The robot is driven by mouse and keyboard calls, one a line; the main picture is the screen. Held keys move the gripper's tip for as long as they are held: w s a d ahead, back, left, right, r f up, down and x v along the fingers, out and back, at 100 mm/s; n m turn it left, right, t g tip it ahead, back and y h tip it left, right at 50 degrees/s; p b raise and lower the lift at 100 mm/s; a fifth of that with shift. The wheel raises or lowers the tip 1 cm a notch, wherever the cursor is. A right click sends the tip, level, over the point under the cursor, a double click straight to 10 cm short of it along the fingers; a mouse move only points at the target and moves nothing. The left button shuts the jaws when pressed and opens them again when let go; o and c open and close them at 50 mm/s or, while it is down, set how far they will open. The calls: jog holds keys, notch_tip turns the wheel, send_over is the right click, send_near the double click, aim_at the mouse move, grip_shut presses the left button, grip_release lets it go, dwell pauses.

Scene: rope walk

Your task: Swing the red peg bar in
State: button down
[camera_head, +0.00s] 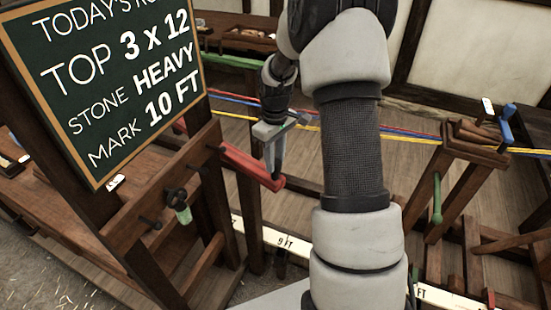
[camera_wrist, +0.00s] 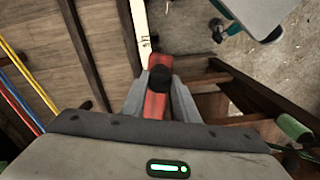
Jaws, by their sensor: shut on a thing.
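The red peg bar (camera_head: 247,165) juts out to the right from the dark wooden frame on the left. Its free end points toward the middle of the head view. My gripper (camera_head: 273,168) reaches down from above and is shut on the bar near this free end. In the wrist view the red bar (camera_wrist: 157,104) lies between the two fingers of my gripper (camera_wrist: 159,100), with a dark round knob or peg (camera_wrist: 160,78) on it. The part of the bar under the gripper is hidden.
A chalkboard (camera_head: 110,85) stands at the left. Red, blue and yellow ropes (camera_head: 420,139) run behind my arm. A wooden stand (camera_head: 450,180) with a green handle (camera_head: 437,198) is at the right. A white marked rail (camera_head: 288,244) runs along the floor below.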

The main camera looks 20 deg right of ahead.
jog(key=shift+s+a+m, duration=0.3)
jog(key=shift+a+m, duration=0.45)
jog(key=shift+m, duration=0.05)
jog(key=a+m, duration=0.7)
jog(key=shift+s+a+b, duration=0.2)
jog(key=shift+a+b, duration=0.15)
jog(key=shift+a, duration=0.05)
jog(key=c, duration=1.4)
grip_release()
